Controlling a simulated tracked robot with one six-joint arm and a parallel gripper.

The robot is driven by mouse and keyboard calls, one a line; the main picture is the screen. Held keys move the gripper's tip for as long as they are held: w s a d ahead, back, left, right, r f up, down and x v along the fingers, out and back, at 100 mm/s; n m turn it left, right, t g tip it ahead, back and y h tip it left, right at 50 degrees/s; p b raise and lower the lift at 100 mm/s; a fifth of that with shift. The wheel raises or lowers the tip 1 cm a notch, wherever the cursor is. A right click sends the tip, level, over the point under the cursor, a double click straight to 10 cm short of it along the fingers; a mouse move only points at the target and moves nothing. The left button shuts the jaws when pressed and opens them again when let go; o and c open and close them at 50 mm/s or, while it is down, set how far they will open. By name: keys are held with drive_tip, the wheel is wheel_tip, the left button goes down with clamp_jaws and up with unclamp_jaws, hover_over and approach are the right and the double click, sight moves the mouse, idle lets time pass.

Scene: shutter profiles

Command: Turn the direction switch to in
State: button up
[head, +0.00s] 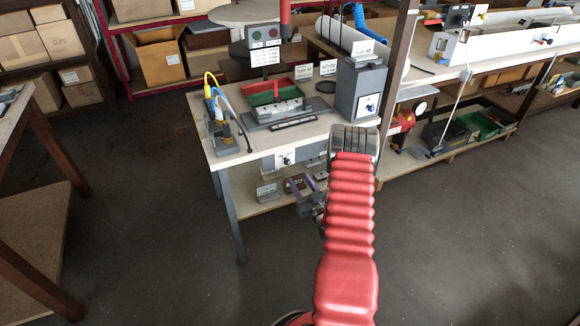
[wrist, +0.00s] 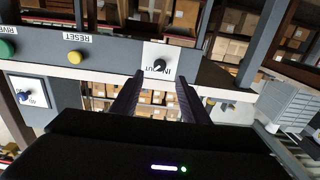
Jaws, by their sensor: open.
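The direction switch is a black knob (wrist: 159,65) on a white plate marked IN and OUT. It shows upside down in the wrist view, on a grey panel. The same switch shows in the head view (head: 286,160), on the panel under the table's front edge. My gripper (wrist: 160,78) is open and empty. Its two dark fingers point at the knob, one on each side in the picture, and appear short of it. I cannot tell for sure which way the knob points. In the head view my red arm hides part of the panel.
A yellow RESET button (wrist: 74,57) and a green button (wrist: 7,48) sit on the same panel. A grey box (head: 360,90) with another knob stands on the table, beside a red and green tray (head: 275,92). The floor (head: 140,220) left of the table is clear.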

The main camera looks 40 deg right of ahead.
sight(288, 164)
drive_tip(key=x, duration=1)
drive_tip(key=shift+c, duration=0.3)
drive_tip(key=shift+s, duration=0.1)
drive_tip(key=c, duration=0.9)
drive_tip(key=shift+d, duration=0.1)
drive_tip(key=shift+c, duration=0.3)
